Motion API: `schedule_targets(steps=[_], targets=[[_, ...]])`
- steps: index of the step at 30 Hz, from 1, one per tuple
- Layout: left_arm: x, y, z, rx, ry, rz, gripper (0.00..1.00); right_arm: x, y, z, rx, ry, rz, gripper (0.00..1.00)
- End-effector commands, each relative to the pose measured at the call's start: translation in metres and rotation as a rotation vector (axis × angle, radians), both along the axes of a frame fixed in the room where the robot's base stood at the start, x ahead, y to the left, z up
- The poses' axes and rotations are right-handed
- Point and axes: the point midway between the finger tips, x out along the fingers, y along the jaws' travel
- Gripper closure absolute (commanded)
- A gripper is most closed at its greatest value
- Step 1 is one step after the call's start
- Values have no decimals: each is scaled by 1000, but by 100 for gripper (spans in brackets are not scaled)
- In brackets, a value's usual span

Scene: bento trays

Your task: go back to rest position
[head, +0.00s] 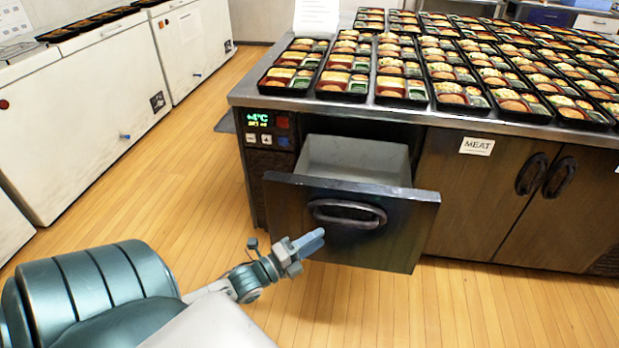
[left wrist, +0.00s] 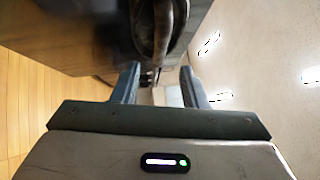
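My left gripper (head: 309,243) is in front of the lower left part of the open drawer's front in the head view. It also shows in the left wrist view (left wrist: 159,86), its two fingers apart with nothing between them. The drawer (head: 290,215) is pulled out of the counter, and the grey inside that shows looks empty. The drawer's oval handle (head: 347,213) is above and to the right of my fingertips, apart from them. The handle also shows beyond the fingers in the left wrist view (left wrist: 160,30). My right gripper is not in view.
Many filled bento trays cover the steel counter (head: 243,92). Closed doors marked MEAT (head: 477,146) are right of the drawer. White chest freezers (head: 85,115) stand along the left. The wooden floor (head: 165,185) between them is clear.

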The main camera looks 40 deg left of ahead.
Motion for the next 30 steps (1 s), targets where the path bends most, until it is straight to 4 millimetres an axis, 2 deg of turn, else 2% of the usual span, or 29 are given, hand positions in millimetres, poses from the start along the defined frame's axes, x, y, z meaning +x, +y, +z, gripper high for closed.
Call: schedule_targets(steps=[7, 24, 26, 27, 29, 30], targets=[[-11, 3, -1, 1, 0, 0, 60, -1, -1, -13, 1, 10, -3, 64], [-11, 4, -4, -5, 8, 4, 60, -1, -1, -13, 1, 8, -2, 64], [-10, 7, -12, -25, 38, 15, 60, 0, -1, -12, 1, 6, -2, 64], [-10, 10, -22, -51, 74, 29, 60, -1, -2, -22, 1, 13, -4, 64], [-11, 18, -47, -110, 159, 63, 60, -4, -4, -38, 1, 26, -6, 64], [-14, 24, -69, -164, 231, 94, 60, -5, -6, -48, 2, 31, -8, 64]])
